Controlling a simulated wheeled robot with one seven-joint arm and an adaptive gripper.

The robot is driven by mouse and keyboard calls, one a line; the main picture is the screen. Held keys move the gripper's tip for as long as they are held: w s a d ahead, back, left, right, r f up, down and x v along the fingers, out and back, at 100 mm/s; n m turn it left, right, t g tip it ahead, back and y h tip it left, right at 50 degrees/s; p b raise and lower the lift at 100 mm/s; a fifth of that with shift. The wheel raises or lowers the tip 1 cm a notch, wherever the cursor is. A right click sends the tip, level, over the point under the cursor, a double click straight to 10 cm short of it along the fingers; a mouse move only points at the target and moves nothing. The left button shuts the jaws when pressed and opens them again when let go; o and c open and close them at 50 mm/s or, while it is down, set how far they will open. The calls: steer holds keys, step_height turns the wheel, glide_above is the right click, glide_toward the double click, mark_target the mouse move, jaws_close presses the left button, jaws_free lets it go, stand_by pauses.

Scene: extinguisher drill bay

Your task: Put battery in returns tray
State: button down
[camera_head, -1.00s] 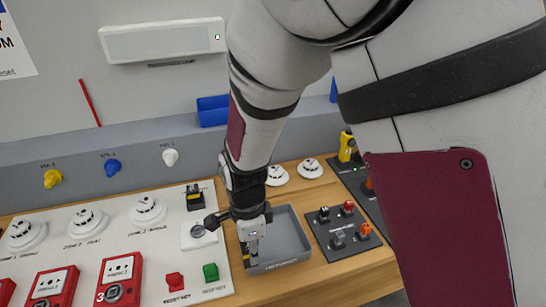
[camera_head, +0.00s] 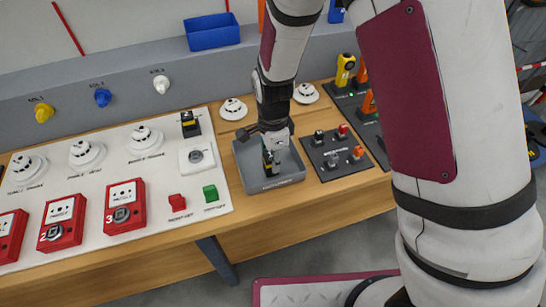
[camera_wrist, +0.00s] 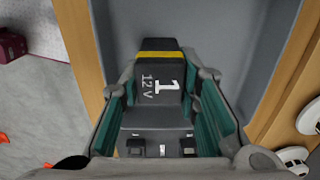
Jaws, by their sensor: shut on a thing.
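The battery (camera_wrist: 160,80) is a dark block with a yellow band, marked "1" and "12 V". It sits between the green-padded fingers of my gripper (camera_wrist: 162,105), which is shut on it. In the head view the battery (camera_head: 268,165) is over the grey returns tray (camera_head: 241,172), within its outline, below my gripper (camera_head: 270,152). I cannot tell whether it touches the tray floor. The tray's grey interior (camera_wrist: 215,25) fills the area around the battery in the wrist view. My gripper hides part of the tray's right side.
A dark plate with small coloured knobs (camera_head: 334,166) lies right of the tray. The white panel (camera_head: 160,213) with red call points and buttons lies left. White detectors (camera_head: 233,109) stand behind. A blue bin (camera_head: 212,31) is at the wall. The table's front edge is close.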

steer(key=shift+f, duration=0.1)
steer(key=c, duration=1.2)
jaws_free()
step_height(320, 180, up, 13)
steer(key=s+d+r+n+t+y, duration=0.1)
steer(key=s+d+r+n, duration=0.2)
steer(key=d+r, duration=0.25)
steer(key=s+d+r+n+t, duration=0.2)
steer(key=s+d+r+n, duration=0.15)
steer(key=r, duration=0.35)
steer(key=s+d+r+n+t, duration=0.1)
steer(key=s+d+r+n, duration=0.2)
steer(key=s+d+n, duration=0.1)
steer(key=s+d+r+n+t+h, duration=0.1)
steer(key=s+d+r+n, duration=0.2)
steer(key=s, duration=0.4)
steer(key=shift+d+n+t, duration=0.3)
steer(key=shift+d+n, duration=0.25)
steer(key=shift+n, duration=0.1)
steer(key=shift+r, duration=0.1)
